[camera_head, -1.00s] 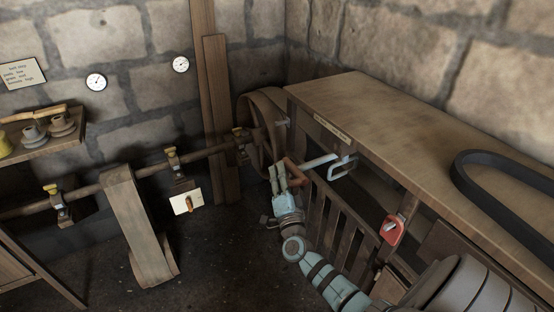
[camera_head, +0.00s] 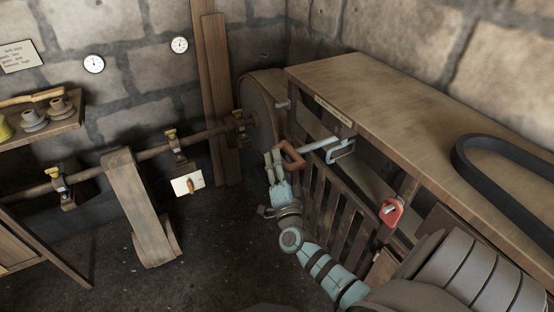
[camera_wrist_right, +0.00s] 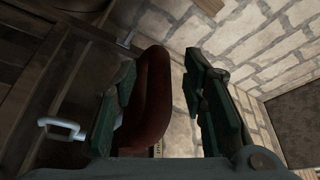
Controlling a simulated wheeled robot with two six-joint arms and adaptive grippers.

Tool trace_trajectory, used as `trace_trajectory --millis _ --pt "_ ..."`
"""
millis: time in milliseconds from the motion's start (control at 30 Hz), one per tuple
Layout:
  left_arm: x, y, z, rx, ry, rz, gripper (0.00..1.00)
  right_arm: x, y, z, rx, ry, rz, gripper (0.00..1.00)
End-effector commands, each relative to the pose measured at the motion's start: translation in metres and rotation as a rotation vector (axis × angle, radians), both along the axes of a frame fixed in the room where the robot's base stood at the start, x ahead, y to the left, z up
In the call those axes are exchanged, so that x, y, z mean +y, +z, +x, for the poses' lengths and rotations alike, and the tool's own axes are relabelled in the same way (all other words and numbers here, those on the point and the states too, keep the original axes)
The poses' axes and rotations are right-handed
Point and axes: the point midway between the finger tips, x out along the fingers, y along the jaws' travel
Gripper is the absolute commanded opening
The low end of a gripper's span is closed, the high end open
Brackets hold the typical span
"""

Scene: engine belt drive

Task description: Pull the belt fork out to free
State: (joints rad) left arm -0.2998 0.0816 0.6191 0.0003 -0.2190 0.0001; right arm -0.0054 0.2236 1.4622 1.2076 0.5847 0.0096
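The belt fork appears as a pale blue rod (camera_head: 318,144) with a reddish-brown handle (camera_head: 293,156) at its left end and a pale loop (camera_head: 342,150) near its right end, at the side of the bench. My right gripper (camera_head: 273,158) is just left of the handle. In the right wrist view, the handle (camera_wrist_right: 154,95) stands between the two fingers of the right gripper (camera_wrist_right: 165,85). The fingers are apart, with a clear gap on the handle's right side. Contact with the left finger cannot be told. My left gripper is not in view.
A slatted rack (camera_head: 335,205) stands under the wooden bench (camera_head: 380,90), close to my right arm. A red tag (camera_head: 391,212) hangs on the bench side. A shaft (camera_head: 150,152) with a wide belt (camera_head: 140,205) runs along the left. The dark floor (camera_head: 225,240) between is clear.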

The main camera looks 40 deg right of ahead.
Motion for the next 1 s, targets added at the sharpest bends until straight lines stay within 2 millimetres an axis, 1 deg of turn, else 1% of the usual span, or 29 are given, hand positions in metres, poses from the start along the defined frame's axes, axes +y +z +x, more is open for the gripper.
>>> trace_trajectory --millis 200,300,400,533,1000 --pt "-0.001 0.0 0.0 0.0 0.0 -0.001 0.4 0.029 -0.013 -0.051 0.004 0.001 0.001 0.39" --pt "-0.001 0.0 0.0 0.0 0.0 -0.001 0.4 0.041 -0.018 -0.071 0.004 0.0 0.0 0.39" --pt "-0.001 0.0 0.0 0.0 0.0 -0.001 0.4 0.048 -0.021 -0.083 0.003 0.0 0.0 0.39" --pt "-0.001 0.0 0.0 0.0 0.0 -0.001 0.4 0.051 -0.022 -0.088 0.001 0.001 -0.001 0.39" --pt "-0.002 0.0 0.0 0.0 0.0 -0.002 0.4 0.051 -0.022 -0.087 0.004 0.002 -0.003 0.39"
